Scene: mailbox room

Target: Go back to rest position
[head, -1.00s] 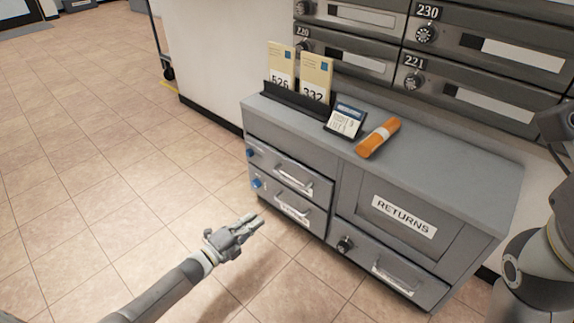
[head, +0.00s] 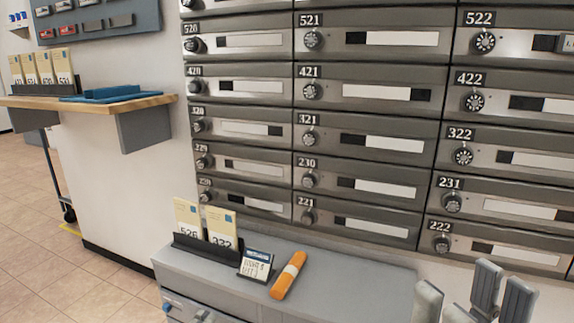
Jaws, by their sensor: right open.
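My right gripper (head: 470,300) shows at the bottom right of the head view, its grey fingers pointing up and spread apart, with nothing between them. It is in front of the wall of mailboxes (head: 365,147) and to the right of the grey cabinet (head: 370,278). My left gripper is out of the picture.
A wooden shelf (head: 140,100) at the left holds a blue tray (head: 105,94) and several cream envelopes (head: 45,68). A cart's dark post (head: 55,170) stands beside the white wall. Tiled floor (head: 40,240) is open at the lower left.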

